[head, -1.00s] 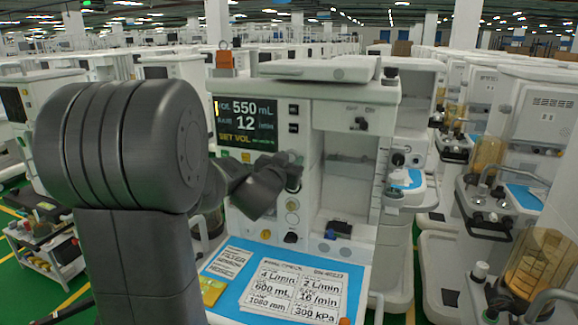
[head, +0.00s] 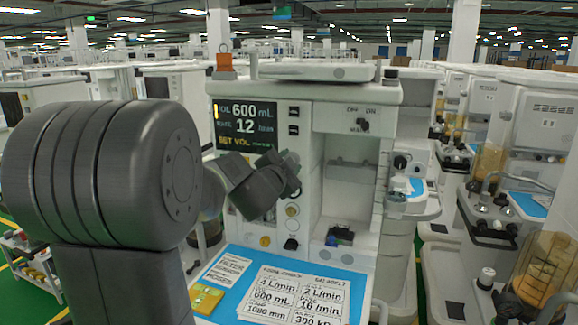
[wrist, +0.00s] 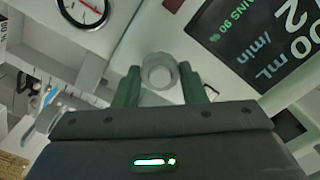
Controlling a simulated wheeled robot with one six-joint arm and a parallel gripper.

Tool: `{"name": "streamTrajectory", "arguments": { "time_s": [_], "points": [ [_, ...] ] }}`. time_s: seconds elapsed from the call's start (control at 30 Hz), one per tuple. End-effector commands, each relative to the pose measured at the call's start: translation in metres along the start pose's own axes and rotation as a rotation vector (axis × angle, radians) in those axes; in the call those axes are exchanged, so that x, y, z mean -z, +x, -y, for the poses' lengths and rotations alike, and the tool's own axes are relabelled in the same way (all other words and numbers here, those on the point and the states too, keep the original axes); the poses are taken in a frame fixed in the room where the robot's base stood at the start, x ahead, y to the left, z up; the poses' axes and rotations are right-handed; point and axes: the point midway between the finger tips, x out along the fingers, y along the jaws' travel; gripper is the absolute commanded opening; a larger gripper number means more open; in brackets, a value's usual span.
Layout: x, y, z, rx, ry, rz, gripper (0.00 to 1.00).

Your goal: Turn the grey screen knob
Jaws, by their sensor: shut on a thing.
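The grey screen knob (wrist: 159,72) sits on the white front panel beside the screen. In the wrist view my gripper (wrist: 160,84) is shut on it, one finger on each side. In the head view my gripper (head: 290,168) is at the panel just below the screen's right end, and it hides most of the knob. The dark screen (head: 247,124) reads 600 mL and 12 /min, with SET VOL in yellow below. Part of the screen (wrist: 262,40) also shows in the wrist view.
A blue mat (head: 232,262) with printed cards (head: 293,293) lies on the shelf below; one card lists 600 mL and 16 /min. A round gauge (wrist: 84,10) is near the knob. Another cart (head: 515,140) stands at the right.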

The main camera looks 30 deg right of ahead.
Motion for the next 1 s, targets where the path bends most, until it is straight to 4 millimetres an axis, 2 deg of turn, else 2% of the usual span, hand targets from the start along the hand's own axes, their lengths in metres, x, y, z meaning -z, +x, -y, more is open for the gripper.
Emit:
{"name": "streamTrajectory", "arguments": {
  "time_s": [0.53, 0.57, 0.63, 0.67, 1.0],
  "points": [
    [0.0000, -0.0001, -0.0005, -0.001, 0.021, 0.000, 0.15],
    [-0.0001, -0.0001, -0.0005, -0.001, 0.021, 0.000, 0.44],
    [0.0000, -0.0001, -0.0005, -0.001, 0.021, 0.000, 0.57],
    [0.0000, -0.0001, -0.0005, -0.001, 0.021, 0.000, 0.59],
    [0.0001, -0.0033, 0.0002, 0.000, 0.021, 0.000, 0.59]
  ]
}}
